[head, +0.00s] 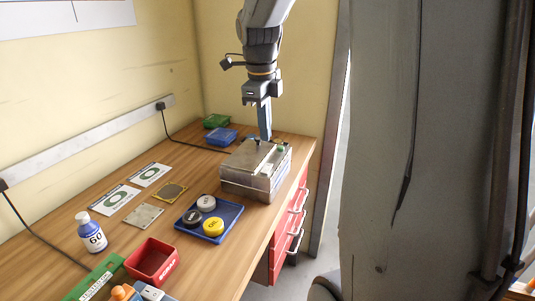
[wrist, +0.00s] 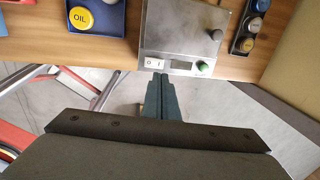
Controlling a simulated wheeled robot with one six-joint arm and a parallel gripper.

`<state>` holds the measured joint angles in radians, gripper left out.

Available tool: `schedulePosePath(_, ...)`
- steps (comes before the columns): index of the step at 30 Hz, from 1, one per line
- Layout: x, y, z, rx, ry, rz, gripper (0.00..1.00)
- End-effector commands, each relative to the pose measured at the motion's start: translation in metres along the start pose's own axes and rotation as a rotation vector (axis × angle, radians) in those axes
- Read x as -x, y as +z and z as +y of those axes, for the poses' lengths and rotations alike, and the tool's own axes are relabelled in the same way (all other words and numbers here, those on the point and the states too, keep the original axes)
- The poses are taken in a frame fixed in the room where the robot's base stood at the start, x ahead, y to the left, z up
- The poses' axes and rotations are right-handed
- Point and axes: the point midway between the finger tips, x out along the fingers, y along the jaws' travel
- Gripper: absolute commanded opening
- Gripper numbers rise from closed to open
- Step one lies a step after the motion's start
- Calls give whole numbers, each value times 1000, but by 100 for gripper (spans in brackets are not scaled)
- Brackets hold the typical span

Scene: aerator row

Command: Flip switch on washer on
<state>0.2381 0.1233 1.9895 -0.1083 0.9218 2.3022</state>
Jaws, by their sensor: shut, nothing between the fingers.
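The washer is a grey metal box (head: 248,184) at the right edge of the workbench; its top (wrist: 182,25) fills the upper middle of the wrist view. Along its near edge in the wrist view are a white rocker switch (wrist: 153,62) marked 0 and 1, a small display (wrist: 181,65) and a green button (wrist: 204,67). My gripper (head: 266,137) points down over the washer, its fingers shut and empty. In the wrist view its fingertips (wrist: 160,77) appear just below the switch. I cannot tell whether they touch it, or which way the switch is set.
A blue tray (head: 226,238) with black, grey and yellow caps sits left of the washer. A red bin (head: 153,262) and a bottle (head: 91,232) stand nearer. Blue (head: 221,137) and green (head: 217,121) bins are behind. Red drawers (head: 287,230) lie below the bench edge.

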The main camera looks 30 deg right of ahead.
Motion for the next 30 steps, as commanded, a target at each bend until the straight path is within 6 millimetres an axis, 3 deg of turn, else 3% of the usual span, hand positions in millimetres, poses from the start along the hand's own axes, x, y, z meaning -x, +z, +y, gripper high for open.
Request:
schedulePosePath(6, -44, -1, 1, 1, 4, 4, 0)
schedulePosePath(15, -83, -1, 0, 0, 2, 2, 0)
schedulePosePath(30, -90, 0, 0, 1, 1, 0, 0)
